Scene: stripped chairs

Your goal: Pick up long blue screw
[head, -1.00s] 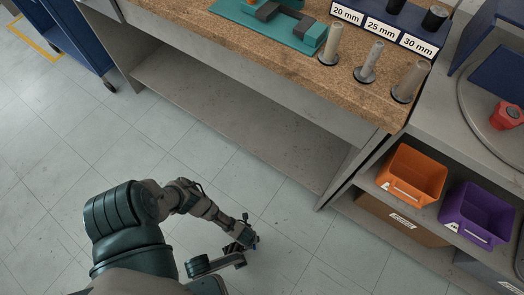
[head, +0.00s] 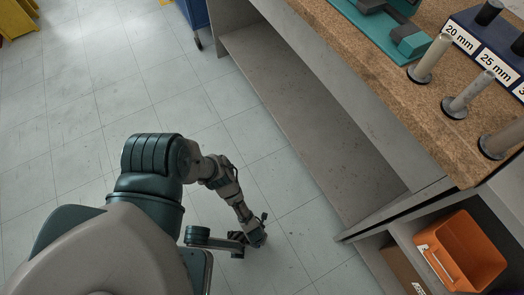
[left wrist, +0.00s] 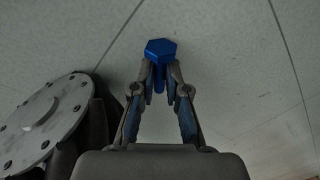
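In the left wrist view, a blue screw (left wrist: 160,49) with a hexagonal head sits between the fingertips of my left gripper (left wrist: 160,72). The fingers are shut on its shank, with the head beyond the tips. The pale tiled floor lies behind it. In the head view my left arm reaches down over the floor, and its gripper (head: 258,238) is at the lower middle, left of the bench. The screw is too small or hidden to make out there. My right gripper is not in view.
A cork-topped workbench (head: 375,75) with a low shelf (head: 310,120) stands on the right. It holds metal posts (head: 433,58), a size-labelled block (head: 485,50) and a teal fixture (head: 385,30). An orange bin (head: 465,252) is at lower right. Floor (head: 80,120) on the left is clear.

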